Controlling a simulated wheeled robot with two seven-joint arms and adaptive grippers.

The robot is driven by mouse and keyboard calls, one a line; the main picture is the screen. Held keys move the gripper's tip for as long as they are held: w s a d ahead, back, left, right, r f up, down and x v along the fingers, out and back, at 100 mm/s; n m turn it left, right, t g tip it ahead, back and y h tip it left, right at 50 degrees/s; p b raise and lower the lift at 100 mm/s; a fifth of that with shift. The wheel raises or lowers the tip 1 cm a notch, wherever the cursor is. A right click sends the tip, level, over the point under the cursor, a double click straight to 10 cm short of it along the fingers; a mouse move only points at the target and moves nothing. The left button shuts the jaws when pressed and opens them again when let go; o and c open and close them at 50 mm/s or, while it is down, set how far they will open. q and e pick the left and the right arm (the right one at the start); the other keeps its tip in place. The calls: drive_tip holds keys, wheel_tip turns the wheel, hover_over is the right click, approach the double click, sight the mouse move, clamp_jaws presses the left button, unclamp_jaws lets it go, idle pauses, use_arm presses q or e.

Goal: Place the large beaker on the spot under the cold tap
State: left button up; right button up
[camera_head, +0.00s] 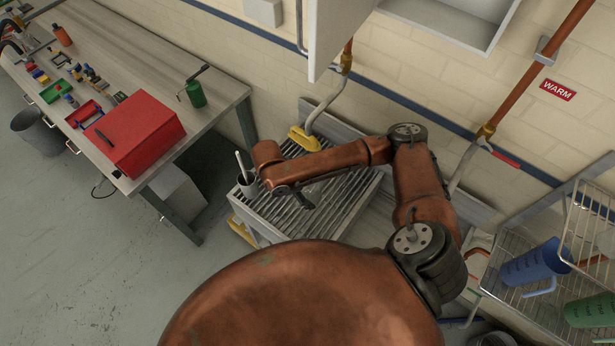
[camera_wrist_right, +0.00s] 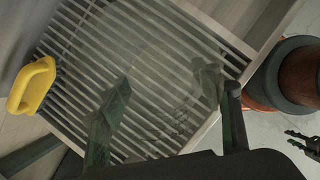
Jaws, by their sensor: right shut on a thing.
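My right gripper (camera_head: 296,196) is over the slatted drain rack (camera_head: 345,205). In the right wrist view its two fingers (camera_wrist_right: 160,97) are spread apart around a clear, faint glass vessel (camera_wrist_right: 165,125), which I take to be the large beaker. Faint markings show on its wall, and the slats show through it. I cannot tell whether its base touches the slats. A grey hose-like tap spout (camera_head: 325,108) comes down from a copper pipe behind the rack; its label is not visible. No marked spot is discernible.
A yellow handle (camera_head: 304,139) is at the rack's back. A dark cup (camera_head: 247,185) with a white stick stands at its left edge. A wire rack with a blue jug (camera_head: 535,263) and green jug (camera_head: 592,310) is at right. A workbench with a red box (camera_head: 135,133) is at left.

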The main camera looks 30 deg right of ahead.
drive_tip(key=w+d+f, duration=0.2)
drive_tip(key=w, duration=0.1)
drive_tip(key=w+d+f, duration=0.2)
drive_tip(key=w+f, duration=0.1)
drive_tip(key=w, duration=0.1)
drive_tip(key=w+d+f, duration=0.2)
drive_tip(key=w+f, duration=0.1)
drive_tip(key=shift+w+f, duration=0.25)
drive_tip(key=shift+w, duration=0.15)
drive_tip(key=shift+w+d+f, duration=0.15)
drive_tip(key=shift+w+f, duration=0.2)
drive_tip(key=shift+f, duration=0.15)
wheel_tip(320, 180, down, 3)
drive_tip(key=shift+w+f, duration=0.15)
drive_tip(key=o, duration=0.7)
drive_tip(key=shift+f, duration=0.15)
drive_tip(key=o, duration=0.5)
drive_tip(key=shift+c, duration=0.2)
